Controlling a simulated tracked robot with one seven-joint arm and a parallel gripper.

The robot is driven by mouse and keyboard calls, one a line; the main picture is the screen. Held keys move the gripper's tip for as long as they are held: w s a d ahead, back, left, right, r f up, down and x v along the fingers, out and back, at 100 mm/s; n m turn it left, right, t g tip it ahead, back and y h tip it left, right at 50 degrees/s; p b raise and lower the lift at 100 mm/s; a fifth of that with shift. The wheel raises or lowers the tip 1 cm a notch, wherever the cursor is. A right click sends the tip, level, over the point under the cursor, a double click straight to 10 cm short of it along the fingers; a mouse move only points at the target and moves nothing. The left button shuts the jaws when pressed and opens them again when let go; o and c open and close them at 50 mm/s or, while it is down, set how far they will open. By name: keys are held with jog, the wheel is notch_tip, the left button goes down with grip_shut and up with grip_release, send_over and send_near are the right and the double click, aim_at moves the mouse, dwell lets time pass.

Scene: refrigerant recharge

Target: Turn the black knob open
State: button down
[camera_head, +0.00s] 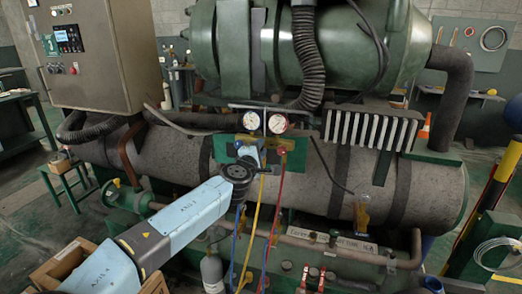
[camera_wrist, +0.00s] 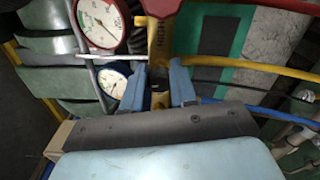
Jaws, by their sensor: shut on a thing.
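My gripper (camera_head: 246,152) reaches the gauge manifold below the two dials. In the wrist view its two blue fingers (camera_wrist: 159,90) stand on either side of a small dark part, which looks like the black knob (camera_wrist: 160,74); they are shut on it. The knob is mostly hidden, and I cannot tell its turn angle. The brass manifold body (camera_wrist: 159,42) carries the letters HIGH. A red knob (camera_wrist: 161,7) sits at the top of that view; it also shows right of my gripper in the head view (camera_head: 282,152).
Two round gauges, left (camera_head: 250,121) and right (camera_head: 277,123), sit just above my gripper. Blue, yellow (camera_head: 256,215) and red (camera_head: 275,210) hoses hang below the manifold. A large grey pipe (camera_head: 330,185) lies behind. A grey cylinder (camera_head: 212,270) stands below my arm.

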jog(key=shift+a+f, duration=0.1)
jog(key=shift+f, duration=0.1)
jog(key=c, duration=1.2)
grip_release()
jog(key=o, duration=0.3)
jog(key=shift+r, duration=0.1)
jog(key=v, duration=1.3)
jog(key=shift+s+a, duration=0.1)
jog(key=shift+s, duration=0.3)
